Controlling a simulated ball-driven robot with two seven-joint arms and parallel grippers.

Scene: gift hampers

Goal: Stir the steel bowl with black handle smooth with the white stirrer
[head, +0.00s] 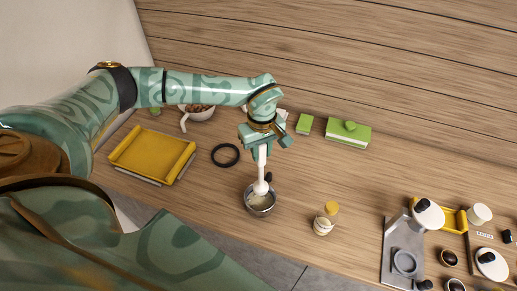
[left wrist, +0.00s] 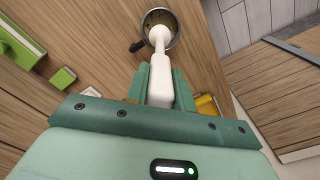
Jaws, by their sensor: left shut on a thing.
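The steel bowl (head: 260,206) stands on the wooden counter near its front edge, with its short black handle (head: 268,177) toward the back. It also shows at the top of the left wrist view (left wrist: 172,22). My left gripper (head: 263,147) is above the bowl, shut on the white stirrer (head: 261,174). The stirrer points down and its rounded head reaches into the bowl's mouth. In the left wrist view the stirrer (left wrist: 160,70) sits between the two green fingers. Some pale contents show in the bowl. My right gripper is not in view.
A yellow tray (head: 118,158) and a black ring (head: 225,155) lie left of the bowl. A grey stand (head: 397,260) is far right.

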